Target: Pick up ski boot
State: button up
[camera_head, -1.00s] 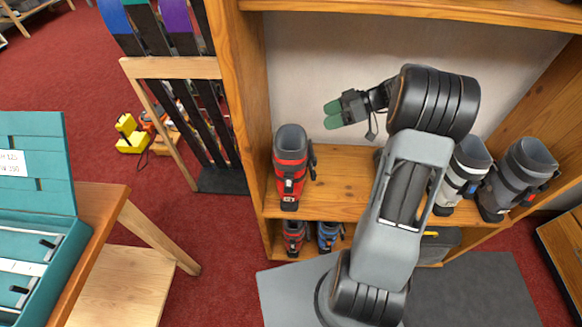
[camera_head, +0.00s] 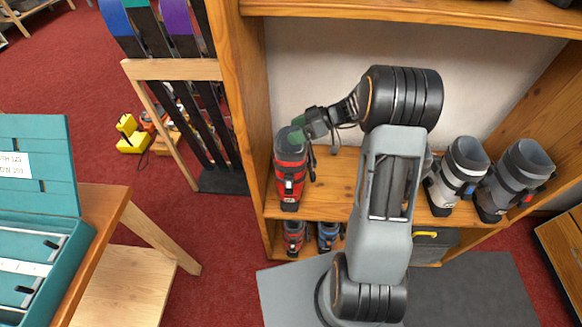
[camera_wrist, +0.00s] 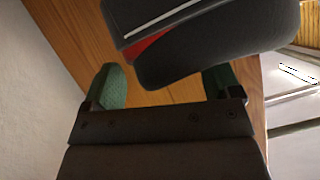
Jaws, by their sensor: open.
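A red and dark grey ski boot (camera_head: 290,172) stands upright at the left end of the wooden shelf. My gripper (camera_head: 297,129) is at the top of its cuff, with green fingertips over or beside the rim. In the wrist view my gripper (camera_wrist: 165,85) is open, one green pad on each side. The boot's dark cuff (camera_wrist: 215,45) with a red patch lies just ahead, overlapping the right finger. The head view does not show whether the fingers touch the boot. A white-grey boot (camera_head: 455,177) and a dark grey boot (camera_head: 514,180) stand farther right on the same shelf.
Smaller red (camera_head: 294,236) and blue (camera_head: 329,234) boots stand on the lower shelf, beside a dark case (camera_head: 432,243). The left shelf upright (camera_head: 243,120) is close to the red boot. A ski rack (camera_head: 170,69) stands to its left. Another wooden shelf (camera_head: 420,17) runs above.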

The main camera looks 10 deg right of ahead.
jog(key=shift+a, duration=0.1)
jog(key=shift+f, duration=0.1)
jog(key=c, duration=1.2)
jog(key=shift+f, duration=0.1)
grip_shut()
jog(key=shift+s, duration=0.1)
